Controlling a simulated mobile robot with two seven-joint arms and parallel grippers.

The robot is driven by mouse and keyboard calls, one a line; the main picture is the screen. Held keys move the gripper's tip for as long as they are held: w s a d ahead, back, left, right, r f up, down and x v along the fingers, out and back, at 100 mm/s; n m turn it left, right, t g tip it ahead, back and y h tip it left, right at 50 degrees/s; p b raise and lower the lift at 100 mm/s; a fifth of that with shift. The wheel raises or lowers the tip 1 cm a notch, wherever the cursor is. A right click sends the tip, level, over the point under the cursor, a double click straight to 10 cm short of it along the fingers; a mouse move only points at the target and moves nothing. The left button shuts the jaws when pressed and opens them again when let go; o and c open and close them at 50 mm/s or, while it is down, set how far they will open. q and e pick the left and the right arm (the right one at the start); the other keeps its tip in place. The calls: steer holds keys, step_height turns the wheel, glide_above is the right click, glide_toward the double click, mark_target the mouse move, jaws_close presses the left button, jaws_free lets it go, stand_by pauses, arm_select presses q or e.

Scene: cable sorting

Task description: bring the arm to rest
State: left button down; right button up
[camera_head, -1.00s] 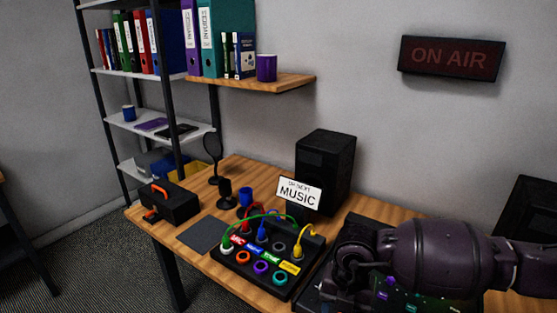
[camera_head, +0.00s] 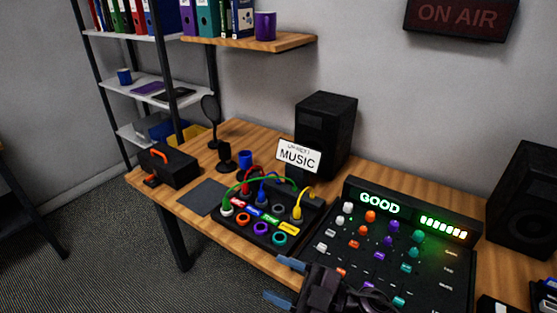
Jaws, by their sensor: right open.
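My right gripper (camera_head: 283,282) is at the bottom middle of the head view, in front of the desk's near edge. Its two bluish fingers are apart with nothing between them, and they point left. It is apart from the patch box (camera_head: 268,240), a black box with coloured sockets and red, green, blue and yellow cables plugged in. The mixing console (camera_head: 420,262) stands behind and to the right of the gripper, with its lit display (camera_head: 380,203) reading GOOD. My right arm covers part of the console's lower left. My left gripper is not in view.
A MUSIC sign (camera_head: 298,156) and black speaker (camera_head: 327,130) stand behind the patch box. A toolbox (camera_head: 170,165), microphone (camera_head: 224,153) and blue cup (camera_head: 245,158) are on the left of the desk. The floor (camera_head: 110,250) left of the desk is clear.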

steer(key=w+d+f+m+t+h, duration=0.1)
steer(key=d+f+m+t+h, duration=0.4)
steer(key=d+m+h, duration=0.25)
steer(key=d+f+m+t+h, duration=0.5)
steer(key=d+m+t+h, duration=0.1)
steer(key=d+m, duration=0.2)
steer(key=s+d+f+m+g+h, duration=0.5)
steer(key=s+d+f+g+h, duration=0.1)
steer(key=s+d+f, duration=0.5)
steer(key=shift+s+d+f+m, duration=0.2)
steer(key=shift+s+f+m, duration=0.15)
steer(key=shift+s+f, duration=0.45)
steer(key=shift+w+h, duration=0.1)
steer(key=shift+h, duration=0.15)
